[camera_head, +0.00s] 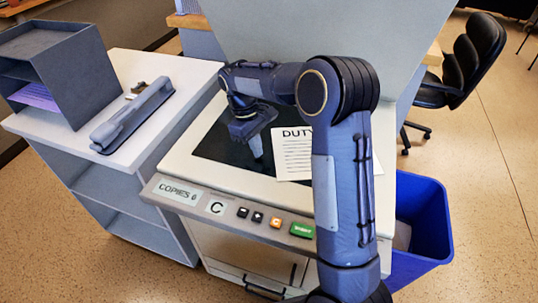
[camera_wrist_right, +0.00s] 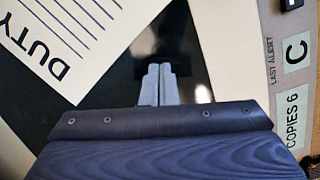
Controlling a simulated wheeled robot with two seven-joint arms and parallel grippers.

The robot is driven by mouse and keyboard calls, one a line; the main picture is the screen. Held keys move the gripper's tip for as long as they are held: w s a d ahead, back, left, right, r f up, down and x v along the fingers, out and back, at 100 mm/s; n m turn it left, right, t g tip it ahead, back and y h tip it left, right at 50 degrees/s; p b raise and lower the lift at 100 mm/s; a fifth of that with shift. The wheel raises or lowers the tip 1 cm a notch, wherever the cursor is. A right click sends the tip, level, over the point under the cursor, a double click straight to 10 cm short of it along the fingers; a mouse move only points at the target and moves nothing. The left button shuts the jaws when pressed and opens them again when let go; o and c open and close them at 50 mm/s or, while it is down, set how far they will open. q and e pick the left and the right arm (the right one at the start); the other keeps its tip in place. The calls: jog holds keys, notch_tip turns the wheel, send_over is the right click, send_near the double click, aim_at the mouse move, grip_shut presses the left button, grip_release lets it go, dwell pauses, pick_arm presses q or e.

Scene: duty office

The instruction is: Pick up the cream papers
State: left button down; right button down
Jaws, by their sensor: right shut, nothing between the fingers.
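A cream sheet headed "DUTY" (camera_head: 295,153), with printed lines, lies on the copier at the right edge of its dark glass (camera_head: 216,150). My arm hides its right part. It also shows at the upper left of the right wrist view (camera_wrist_right: 62,38). No other cream papers can be made out. My right gripper (camera_head: 257,155) points down over the glass, just left of the sheet and apart from it. In the right wrist view its two fingers (camera_wrist_right: 157,72) are together with nothing between them. My left gripper is not in view.
The copier's front panel (camera_head: 230,208) has several buttons. On the left, a white cabinet (camera_head: 135,68) bears a grey tray rack (camera_head: 75,75) with purple paper and a long blue-grey stapler-like thing (camera_head: 133,115). A blue bin (camera_head: 425,225) stands at right. A chair (camera_head: 465,65) is behind.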

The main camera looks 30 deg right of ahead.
aim_at(298, 178)
jog(key=shift+s+d+f, duration=0.1)
jog(key=shift+s+d, duration=0.2)
jog(key=shift+s, duration=0.35)
jog(key=shift+s+d+f, duration=0.1)
jog(key=shift+s+d, duration=0.15)
jog(key=shift+s, duration=0.35)
jog(key=shift+s+d+f, duration=0.1)
jog(key=shift+s+d, duration=0.2)
jog(key=shift+s, duration=0.35)
jog(key=s+d, duration=0.1)
jog(key=s, duration=0.1)
jog(key=s+d, duration=0.1)
jog(key=s, duration=0.2)
jog(key=s+d, duration=0.1)
jog(key=s, duration=0.2)
jog(key=shift+s+d, duration=0.1)
jog(key=shift+d, duration=0.3)
jog(key=shift+a, duration=0.1)
jog(key=shift+w, duration=0.2)
